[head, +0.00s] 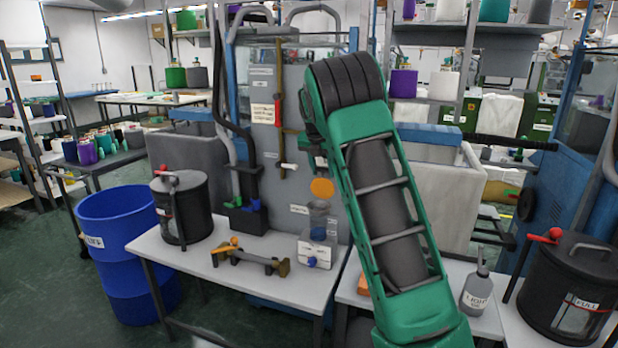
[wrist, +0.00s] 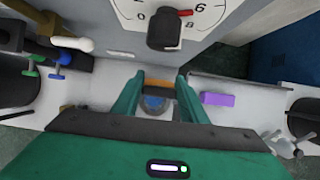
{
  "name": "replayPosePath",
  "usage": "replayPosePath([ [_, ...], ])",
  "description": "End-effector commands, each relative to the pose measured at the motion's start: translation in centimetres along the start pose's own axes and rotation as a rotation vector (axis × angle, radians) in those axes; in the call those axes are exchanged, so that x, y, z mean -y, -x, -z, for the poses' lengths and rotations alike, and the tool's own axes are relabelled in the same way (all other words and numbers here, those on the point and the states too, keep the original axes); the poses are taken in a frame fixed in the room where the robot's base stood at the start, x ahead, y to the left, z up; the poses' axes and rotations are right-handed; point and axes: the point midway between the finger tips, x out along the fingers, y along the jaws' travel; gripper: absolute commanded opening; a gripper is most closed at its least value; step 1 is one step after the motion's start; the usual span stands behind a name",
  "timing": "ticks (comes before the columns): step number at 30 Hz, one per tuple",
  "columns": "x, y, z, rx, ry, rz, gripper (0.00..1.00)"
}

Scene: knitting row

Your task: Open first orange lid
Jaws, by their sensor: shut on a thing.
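The orange lid (head: 322,187) shows in the head view as a disc standing tilted up above a grey, see-through cup (head: 318,212) on a small white unit (head: 317,251). In the wrist view my gripper (wrist: 160,82) is shut on the orange lid (wrist: 159,86), which shows as a narrow orange band between the two green fingers. Under it the round cup mouth (wrist: 153,103) is uncovered, with blue inside. In the head view my green arm rises at the right of the cup, and the fingertips are hard to make out.
A brown and grey tool (head: 250,260) with an orange knob lies left of the unit on the white table (head: 185,258). A spouted grey bottle (head: 477,289) stands at right. A dial panel (wrist: 175,15) is close above the gripper.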

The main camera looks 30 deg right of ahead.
Motion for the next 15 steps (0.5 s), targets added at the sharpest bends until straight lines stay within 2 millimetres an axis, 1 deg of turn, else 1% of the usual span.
replayPosePath([
  [2,0.5,-0.5,-0.8,-0.038,-0.006,0.003,0.0],
  [7,0.9,-0.9,-1.6,-0.044,-0.01,0.005,0.0],
  [15,1.4,-1.4,-2.5,-0.043,-0.014,0.007,0.0],
])
